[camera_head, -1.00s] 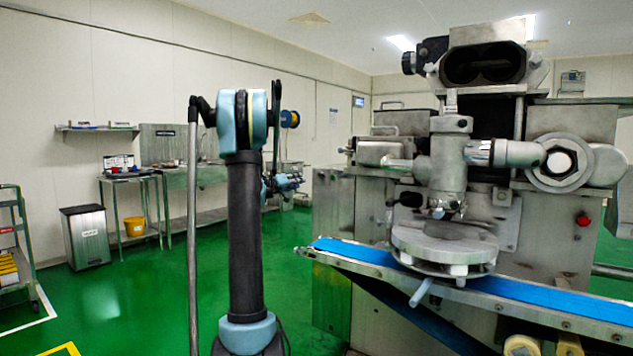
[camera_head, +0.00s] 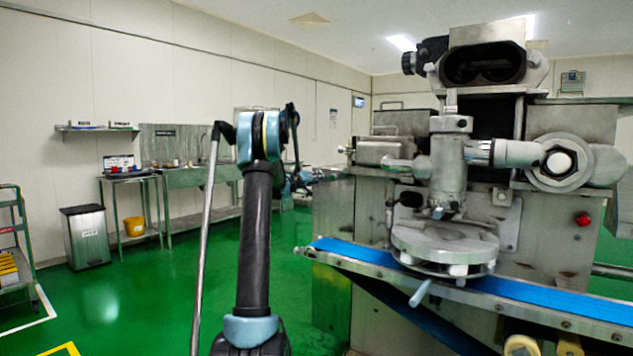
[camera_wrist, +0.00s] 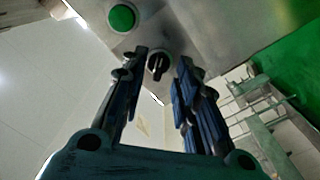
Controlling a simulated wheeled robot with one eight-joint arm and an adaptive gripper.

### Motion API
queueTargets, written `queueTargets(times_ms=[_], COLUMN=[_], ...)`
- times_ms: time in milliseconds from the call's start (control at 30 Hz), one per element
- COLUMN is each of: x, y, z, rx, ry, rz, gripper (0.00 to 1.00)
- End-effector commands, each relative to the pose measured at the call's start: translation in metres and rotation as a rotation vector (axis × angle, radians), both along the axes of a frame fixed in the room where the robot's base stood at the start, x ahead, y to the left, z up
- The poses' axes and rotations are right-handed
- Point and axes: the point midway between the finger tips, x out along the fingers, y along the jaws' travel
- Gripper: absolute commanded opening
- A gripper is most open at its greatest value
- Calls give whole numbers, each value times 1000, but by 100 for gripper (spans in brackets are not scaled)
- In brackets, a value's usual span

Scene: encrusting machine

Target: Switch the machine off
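The encrusting machine (camera_head: 480,160) stands at the right in the head view. In the wrist view a black rotary knob (camera_wrist: 157,66) sits on its grey metal panel (camera_wrist: 190,28), near a round green button (camera_wrist: 122,17). My gripper (camera_wrist: 162,57) is open, with its two dark fingers on either side of the knob in the picture. I see no clear contact, and the gap in depth cannot be told. In the head view my gripper (camera_head: 308,178) is small and partly hidden beside the machine's left side. The knob is not visible there.
A blue conveyor belt (camera_head: 560,303) crosses the machine's front below a round metal plate (camera_head: 445,242). A red button (camera_head: 583,219) is at the machine's right. Steel tables (camera_head: 190,178) and a bin (camera_head: 85,237) stand along the left wall. Green floor is clear between.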

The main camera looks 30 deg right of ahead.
Motion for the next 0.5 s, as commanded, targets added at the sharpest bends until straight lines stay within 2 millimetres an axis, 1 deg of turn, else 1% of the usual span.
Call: queueTargets(times_ms=[33,100,200,500], x=[2,4,6,7], y=[-6,-11,-15,-17], z=[0,0,0,0], rx=[0,0,0,0], ry=[0,0,0,0], rz=[-1,-1,-1,0], gripper=[28,28,28,28])
